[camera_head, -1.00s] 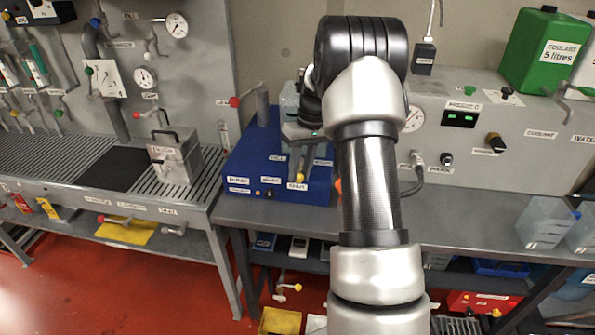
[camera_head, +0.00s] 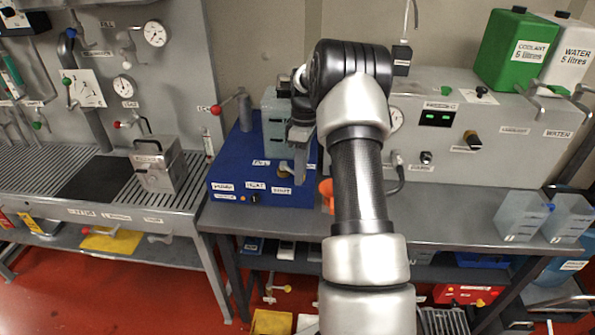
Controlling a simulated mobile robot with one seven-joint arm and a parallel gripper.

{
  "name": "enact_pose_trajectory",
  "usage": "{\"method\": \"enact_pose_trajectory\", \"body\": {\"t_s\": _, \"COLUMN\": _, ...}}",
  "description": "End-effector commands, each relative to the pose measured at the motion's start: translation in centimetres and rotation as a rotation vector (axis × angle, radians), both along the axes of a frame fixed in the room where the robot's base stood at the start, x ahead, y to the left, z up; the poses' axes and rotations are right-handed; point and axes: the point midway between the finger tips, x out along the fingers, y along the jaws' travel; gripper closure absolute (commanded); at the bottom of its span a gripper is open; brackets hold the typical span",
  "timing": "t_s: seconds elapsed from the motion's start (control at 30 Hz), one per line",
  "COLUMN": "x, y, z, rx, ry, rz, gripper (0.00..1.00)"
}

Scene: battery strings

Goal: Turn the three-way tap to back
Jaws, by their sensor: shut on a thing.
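The three-way tap shows as a short lever with a yellow tip (camera_head: 284,166) at the front of the blue unit (camera_head: 232,178), in the head view. Small white labels sit around it, too small to read surely. My gripper (camera_head: 298,170) points down over the blue unit, right beside the yellow tip. It is shut on the tap's handle. The fingers and my wrist hide most of the handle and the tap body, so its exact setting cannot be told.
A red-tipped lever on a grey post (camera_head: 243,108) stands left of my gripper. A grey block (camera_head: 272,120) stands behind. An orange part (camera_head: 326,190) lies close on the right. A metal can (camera_head: 160,165) stands on the left bench. The bench at right (camera_head: 440,215) is mostly clear.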

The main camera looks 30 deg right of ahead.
Motion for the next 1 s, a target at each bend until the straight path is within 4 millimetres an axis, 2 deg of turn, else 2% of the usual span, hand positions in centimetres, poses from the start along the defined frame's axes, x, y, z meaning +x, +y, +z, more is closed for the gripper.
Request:
{"method": "enact_pose_trajectory", "body": {"t_s": 0.63, "x": 0.22, "y": -0.51, "z": 0.14, "rx": -0.004, "ry": -0.004, "rz": 0.049, "gripper": 1.00}}
{"method": "enact_pose_trajectory", "body": {"t_s": 0.67, "x": 0.22, "y": -0.51, "z": 0.14, "rx": -0.004, "ry": -0.005, "rz": 0.049, "gripper": 0.71}}
{"method": "enact_pose_trajectory", "body": {"t_s": 0.73, "x": 0.20, "y": -0.49, "z": 0.12, "rx": -0.003, "ry": -0.004, "rz": 0.049, "gripper": 0.59}}
{"method": "enact_pose_trajectory", "body": {"t_s": 1.0, "x": 0.16, "y": -0.40, "z": 0.07, "rx": -0.001, "ry": -0.002, "rz": 0.049, "gripper": 0.57}}
